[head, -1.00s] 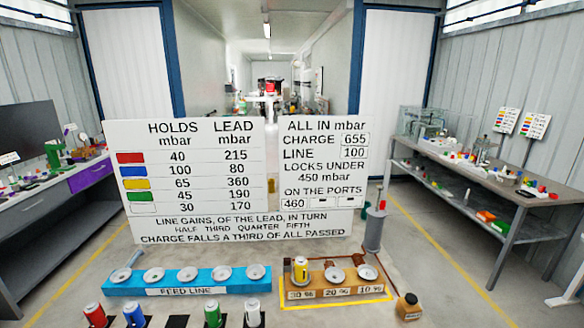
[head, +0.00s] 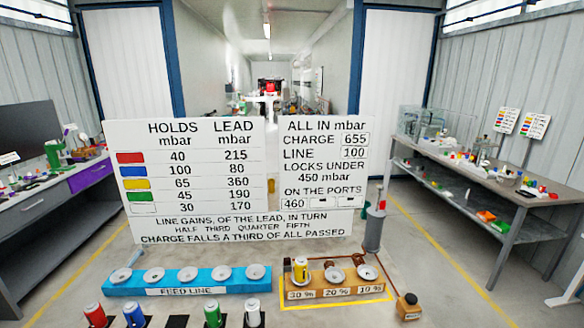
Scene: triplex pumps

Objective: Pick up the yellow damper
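The yellow damper (head: 301,268) stands upright on the 30 % port of the tan port block (head: 334,292), at its left end. The 20 % port (head: 335,275) and 10 % port (head: 367,273) look empty. Red (head: 95,315), blue (head: 134,315), green (head: 212,313) and white (head: 253,312) dampers stand in a row at the bottom edge, with a dark empty pad (head: 177,321) between blue and green. Neither of my grippers shows in the head view.
The blue feed line block (head: 187,290) with several empty ports lies left of the tan block. A large sign board (head: 235,226) stands behind both. A grey cylinder with a red part (head: 374,228) stands behind right. A small brown box (head: 408,307) sits at the right. Benches line both sides.

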